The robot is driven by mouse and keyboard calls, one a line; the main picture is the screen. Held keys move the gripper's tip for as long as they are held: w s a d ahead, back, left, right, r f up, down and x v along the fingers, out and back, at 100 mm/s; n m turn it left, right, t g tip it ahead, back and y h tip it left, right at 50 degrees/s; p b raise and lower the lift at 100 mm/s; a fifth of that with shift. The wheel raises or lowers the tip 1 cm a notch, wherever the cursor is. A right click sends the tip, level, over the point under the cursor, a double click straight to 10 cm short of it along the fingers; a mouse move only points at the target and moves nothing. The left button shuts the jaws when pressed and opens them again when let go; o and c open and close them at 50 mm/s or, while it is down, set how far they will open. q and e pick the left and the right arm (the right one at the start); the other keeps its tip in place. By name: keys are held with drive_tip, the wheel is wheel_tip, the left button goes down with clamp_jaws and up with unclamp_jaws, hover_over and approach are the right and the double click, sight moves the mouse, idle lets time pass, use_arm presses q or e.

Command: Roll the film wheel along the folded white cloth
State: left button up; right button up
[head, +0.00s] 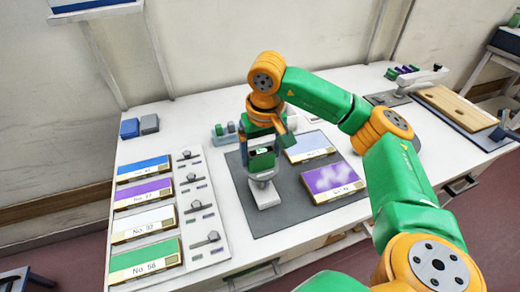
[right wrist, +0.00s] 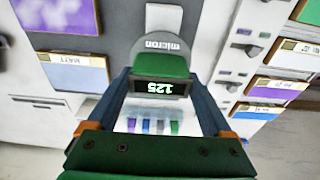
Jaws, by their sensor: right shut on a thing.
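My right gripper (head: 262,163) points down over the dark grey mat. Its two blue fingers (right wrist: 165,98) are shut on a green-bodied device with a display reading 125 (right wrist: 160,88). A grey rounded part marked "micron" (right wrist: 165,45) shows just past the green body; I take this device to be the film wheel. Directly below the gripper in the head view is a small white piece (head: 265,195) on the mat. It may be the folded white cloth; I cannot tell whether the wheel touches it. My left gripper is not in view.
The dark mat (head: 238,212) also bears a pale blue panel (head: 310,146) and a purple-and-white panel (head: 332,180). Several numbered panels, including a green one (head: 145,258), line the left. A rack of small coloured pieces (head: 224,131) stands behind the gripper. A wooden board (head: 452,105) lies far right.

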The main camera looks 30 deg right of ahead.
drive_tip(key=shift+s+a+b, duration=0.25)
drive_tip(key=shift+s+b, duration=0.1)
drive_tip(key=shift+s, duration=0.7)
drive_tip(key=shift+s+f, duration=0.1)
drive_tip(key=shift+s, duration=0.25)
drive_tip(key=shift+s+a+b, duration=0.2)
drive_tip(key=shift+s+b, duration=0.1)
drive_tip(key=shift+s, duration=0.3)
drive_tip(key=shift+s+a+b, duration=0.15)
drive_tip(key=shift+s+b, duration=0.15)
drive_tip(key=shift+s, duration=0.3)
drive_tip(key=shift+r, duration=0.25)
drive_tip(key=shift+w+d+r+p, duration=0.3)
drive_tip(key=shift+w+p, duration=0.3)
drive_tip(key=shift+w, duration=0.45)
drive_tip(key=shift+w+d+r+p, duration=0.25)
drive_tip(key=shift+w+p, duration=0.4)
drive_tip(key=shift+w, duration=0.4)
drive_tip(key=shift+w+d+r+p, duration=0.2)
drive_tip(key=shift+w+r+p, duration=0.3)
drive_tip(key=shift+w, duration=0.55)
drive_tip(key=shift+f, duration=0.2)
drive_tip(key=shift+f+b, duration=0.7)
drive_tip(key=shift+f, duration=0.3)
